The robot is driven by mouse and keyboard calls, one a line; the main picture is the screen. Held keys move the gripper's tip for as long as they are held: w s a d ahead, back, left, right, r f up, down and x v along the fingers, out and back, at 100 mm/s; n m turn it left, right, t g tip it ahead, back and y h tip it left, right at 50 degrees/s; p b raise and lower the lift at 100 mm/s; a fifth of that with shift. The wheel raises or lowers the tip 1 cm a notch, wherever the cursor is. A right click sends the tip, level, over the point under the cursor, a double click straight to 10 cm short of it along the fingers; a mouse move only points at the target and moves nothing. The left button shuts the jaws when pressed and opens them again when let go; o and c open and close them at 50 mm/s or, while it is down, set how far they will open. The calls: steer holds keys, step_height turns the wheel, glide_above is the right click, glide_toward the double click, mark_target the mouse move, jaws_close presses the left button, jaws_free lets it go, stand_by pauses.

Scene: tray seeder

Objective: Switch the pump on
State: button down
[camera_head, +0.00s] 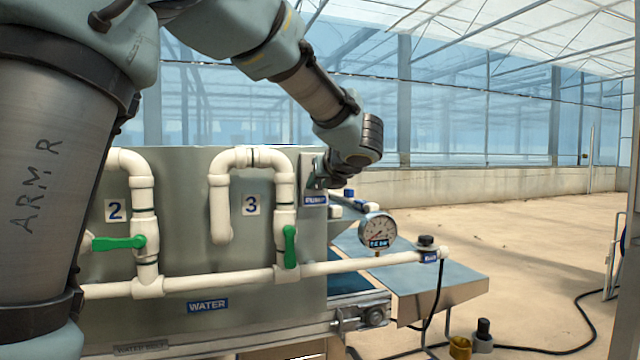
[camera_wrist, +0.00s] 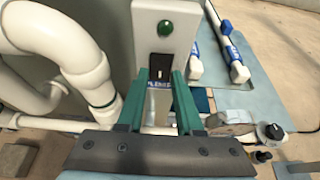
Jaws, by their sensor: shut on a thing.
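The pump switch box (camera_head: 307,165) is a pale panel with a blue PUMP label (camera_head: 315,200), at the right end of the grey tank. In the wrist view the box (camera_wrist: 146,32) carries a round green lamp (camera_wrist: 165,28) and a dark switch (camera_wrist: 158,61) in a black slot. I cannot tell whether the lamp is lit. My gripper (camera_wrist: 160,73) has its two green fingers on either side of the switch, shut on it; the exact contact is hard to see. In the head view my gripper (camera_head: 321,181) is at the box, partly hidden by my wrist.
White pipes with green valve handles (camera_head: 289,246) run along the tank front, left of the box. A pressure gauge (camera_head: 377,231) stands on the pipe to the right. A blue-topped side table (camera_head: 455,280) is beyond it. Open floor lies at right, with a black hose.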

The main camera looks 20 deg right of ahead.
steer(key=shift+f, duration=0.1)
steer(key=f+b, duration=0.1)
steer(key=b, duration=0.3)
steer(key=shift+t, duration=0.3)
steer(key=b, duration=0.2)
steer(key=shift+t+b, duration=0.3)
steer(key=t+b, duration=0.1)
steer(key=b, duration=0.3)
steer(key=shift+f+b, duration=0.15)
steer(key=shift+b, duration=0.25)
steer(key=shift+r+t+b, duration=0.25)
steer(key=shift+t+b, duration=0.05)
steer(key=shift+b, duration=0.45)
steer(key=shift+r, duration=0.1)
steer(key=c, duration=0.6)
jaws_free()
steer(key=shift+o, duration=0.2)
